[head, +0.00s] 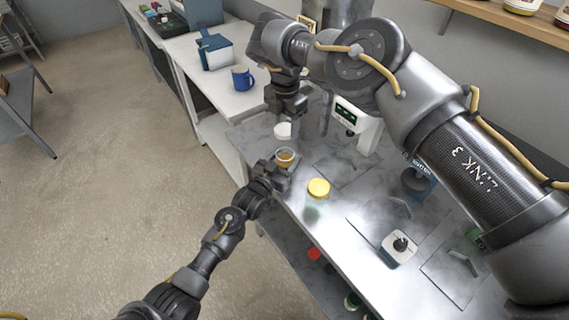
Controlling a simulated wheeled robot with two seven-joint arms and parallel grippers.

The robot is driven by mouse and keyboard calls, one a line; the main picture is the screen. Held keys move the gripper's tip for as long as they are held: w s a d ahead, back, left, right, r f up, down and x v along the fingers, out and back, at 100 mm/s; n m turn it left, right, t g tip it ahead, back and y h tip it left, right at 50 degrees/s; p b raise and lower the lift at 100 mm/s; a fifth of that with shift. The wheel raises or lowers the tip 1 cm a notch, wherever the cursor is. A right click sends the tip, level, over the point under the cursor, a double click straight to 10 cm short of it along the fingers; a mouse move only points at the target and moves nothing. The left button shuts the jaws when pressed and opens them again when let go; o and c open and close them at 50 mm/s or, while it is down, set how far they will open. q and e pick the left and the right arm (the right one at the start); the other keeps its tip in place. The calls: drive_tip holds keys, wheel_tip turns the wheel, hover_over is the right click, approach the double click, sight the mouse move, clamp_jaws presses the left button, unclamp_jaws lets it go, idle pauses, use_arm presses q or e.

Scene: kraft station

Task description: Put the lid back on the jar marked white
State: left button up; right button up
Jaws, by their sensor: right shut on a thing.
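A white round lid (283,130) is at the tips of my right gripper (288,116), which comes down from above and is shut on it. Just below it in the picture, a small jar (285,155) with an amber-coloured rim stands near the left edge of the metal worktop. My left gripper (279,171) is low beside this jar, at its near side. Its fingers are dark and small, so I cannot tell whether they are closed on the jar. A yellow lid (319,187) is farther right on the worktop. No marking on the jar is readable.
A white device with a green display (350,115) stands right of my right gripper. A blue mug (242,78) and a blue-white box (215,52) are on the white table behind. A white box with a black knob (399,248) is at the front. The metal worktop (345,205) has clear patches.

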use_arm(q)
drive_tip(key=c, duration=0.9)
use_arm(e)
drive_tip(key=shift+f, duration=2.45)
drive_tip(key=shift+f, duration=0.1)
drive_tip(key=shift+f, duration=0.8)
drive_tip(key=shift+f, duration=0.5)
